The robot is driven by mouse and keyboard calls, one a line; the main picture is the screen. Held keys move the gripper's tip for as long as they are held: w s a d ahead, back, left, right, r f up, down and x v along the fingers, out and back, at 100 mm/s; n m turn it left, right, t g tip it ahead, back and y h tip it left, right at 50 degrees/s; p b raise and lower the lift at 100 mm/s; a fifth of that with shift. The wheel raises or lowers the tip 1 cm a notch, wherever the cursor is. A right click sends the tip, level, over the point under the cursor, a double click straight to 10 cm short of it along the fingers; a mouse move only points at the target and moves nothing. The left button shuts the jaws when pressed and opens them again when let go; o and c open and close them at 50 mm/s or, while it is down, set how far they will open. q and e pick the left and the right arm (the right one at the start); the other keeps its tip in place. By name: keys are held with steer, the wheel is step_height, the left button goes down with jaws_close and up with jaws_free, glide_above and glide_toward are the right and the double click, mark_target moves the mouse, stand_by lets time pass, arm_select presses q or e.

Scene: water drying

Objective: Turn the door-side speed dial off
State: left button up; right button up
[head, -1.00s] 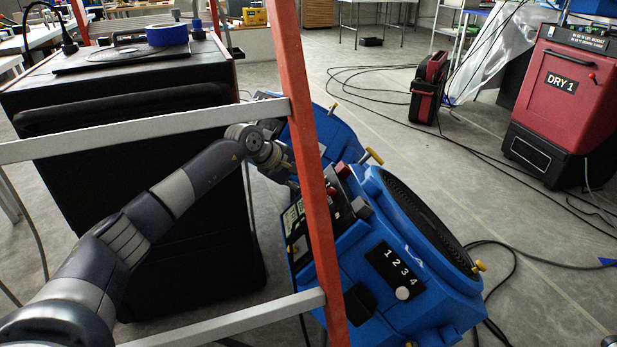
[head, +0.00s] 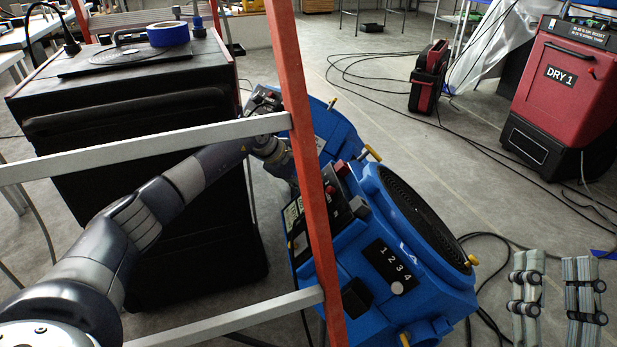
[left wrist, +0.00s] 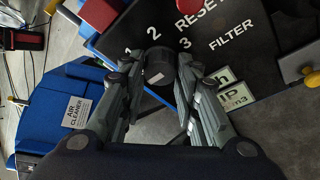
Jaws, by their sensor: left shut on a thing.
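A black speed dial (left wrist: 158,68), marked 1, 2 and 3, sits on the dark control panel (left wrist: 232,70) in the left wrist view. My left gripper (left wrist: 157,84) has its fingers on either side of the dial and is shut on it. In the head view my left arm reaches behind the orange ladder rail to the panel of the tilted blue air cleaner (head: 345,240); the fingertips and dial are hidden there. My right gripper (head: 555,290) is at the lower right, its two fingers wide apart and empty, over the floor.
An orange ladder rail (head: 303,150) with grey rungs crosses in front of the left arm. A black cabinet (head: 140,150) stands at the left. Another blue machine (left wrist: 60,108) is beside the panel. Cables lie on the floor; a red DRY 1 unit (head: 562,90) stands right.

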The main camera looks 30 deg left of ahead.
stand_by(0.4)
arm_select(q)
steer(key=o, duration=1.1)
steer(key=shift+c, duration=0.2)
steer(key=v, duration=1.2)
steer(key=shift+f, duration=0.1)
